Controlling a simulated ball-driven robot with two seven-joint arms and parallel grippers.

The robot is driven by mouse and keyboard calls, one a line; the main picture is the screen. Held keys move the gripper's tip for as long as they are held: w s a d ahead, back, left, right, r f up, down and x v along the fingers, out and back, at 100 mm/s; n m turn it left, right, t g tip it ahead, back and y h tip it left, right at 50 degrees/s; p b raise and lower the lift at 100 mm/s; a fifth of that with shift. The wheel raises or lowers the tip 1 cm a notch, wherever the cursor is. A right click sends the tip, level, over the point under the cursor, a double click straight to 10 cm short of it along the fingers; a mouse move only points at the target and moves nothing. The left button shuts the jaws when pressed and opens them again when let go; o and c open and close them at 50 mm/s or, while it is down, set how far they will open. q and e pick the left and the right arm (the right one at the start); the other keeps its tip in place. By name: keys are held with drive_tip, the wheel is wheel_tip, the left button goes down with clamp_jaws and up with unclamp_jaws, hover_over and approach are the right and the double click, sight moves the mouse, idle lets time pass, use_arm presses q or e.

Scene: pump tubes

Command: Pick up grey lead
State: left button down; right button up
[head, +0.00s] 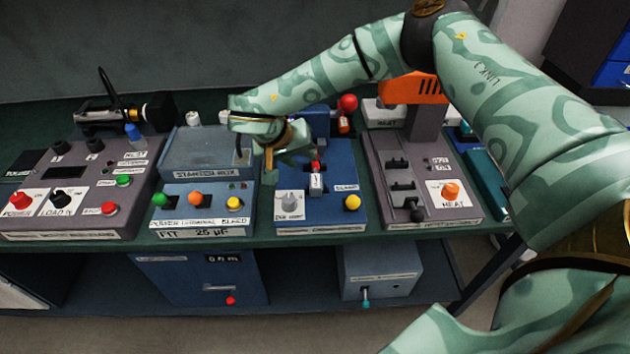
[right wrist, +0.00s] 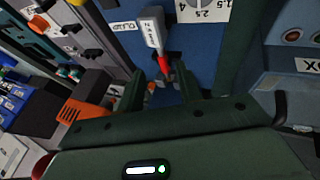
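I cannot make out for sure which thing is the grey lead. A pale labelled piece with a red end (right wrist: 152,34) shows in the right wrist view, its red end near the gap between my right fingertips. It also shows in the head view (head: 316,184), standing on the blue unit (head: 325,210). My right gripper (right wrist: 160,72) is open, its two fingers apart. In the head view my right gripper (head: 300,150) hangs over the back of the blue unit, partly hidden by its own wrist. I cannot tell whether it touches the piece. My left gripper is out of view.
A grey power unit (head: 60,190) and a blue-grey terminal unit (head: 205,150) stand left of the blue unit. A grey heat unit (head: 440,190) stands right of it. A red ball knob (head: 348,103) rises behind. Boxes stand on the lower shelf (head: 300,285).

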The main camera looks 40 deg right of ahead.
sight(315, 171)
drive_tip(key=x, duration=0.3)
drive_tip(key=shift+b, duration=0.3)
drive_tip(key=b+x, duration=0.2)
drive_tip(key=x, duration=0.3)
drive_tip(key=shift+w+f, duration=0.1)
drive_tip(key=shift+f, duration=0.1)
drive_tip(key=shift+r, duration=0.15)
clamp_jaws()
